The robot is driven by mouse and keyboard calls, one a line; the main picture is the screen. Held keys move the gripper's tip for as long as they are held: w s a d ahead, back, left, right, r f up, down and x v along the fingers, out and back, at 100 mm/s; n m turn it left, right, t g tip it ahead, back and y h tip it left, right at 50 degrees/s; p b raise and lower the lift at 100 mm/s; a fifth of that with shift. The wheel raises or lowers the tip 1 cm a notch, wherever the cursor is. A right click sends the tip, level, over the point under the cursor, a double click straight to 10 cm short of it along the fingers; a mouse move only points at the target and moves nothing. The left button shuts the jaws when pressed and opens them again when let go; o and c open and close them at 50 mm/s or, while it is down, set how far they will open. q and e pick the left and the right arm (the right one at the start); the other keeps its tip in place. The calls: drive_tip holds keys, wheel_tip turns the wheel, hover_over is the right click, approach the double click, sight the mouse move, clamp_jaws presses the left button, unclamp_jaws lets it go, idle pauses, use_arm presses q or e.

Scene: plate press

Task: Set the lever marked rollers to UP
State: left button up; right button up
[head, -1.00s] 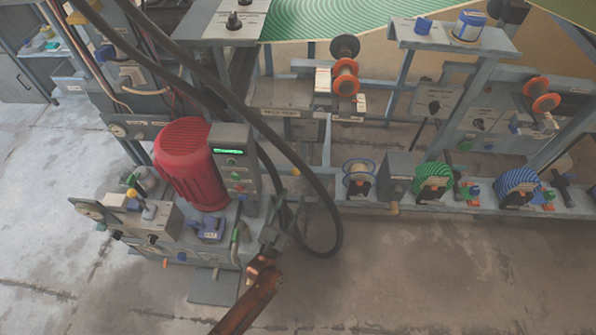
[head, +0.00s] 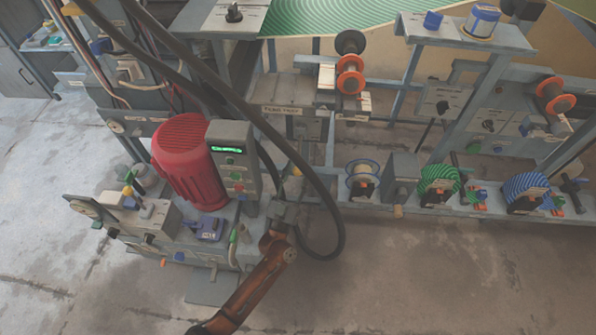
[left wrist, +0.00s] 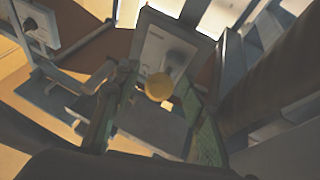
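I cannot read the word rollers on any lever in these views. A yellow ball knob (left wrist: 158,87) shows in the left wrist view, in front of a pale panel (left wrist: 165,45) with a small unreadable label. A small yellow-orange knob (head: 297,171) shows in the head view, just above my left gripper (head: 285,208); I cannot tell for sure that it is the same knob. In the left wrist view my left gripper (left wrist: 155,118) is open, its green-padded fingers on either side of the yellow knob. Contact cannot be told. My right gripper is out of view.
Spools line the low rail (head: 410,208) at right. The front floor (head: 420,290) is clear.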

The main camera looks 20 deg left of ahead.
use_arm(q)
drive_tip(key=shift+c, duration=0.6)
clamp_jaws()
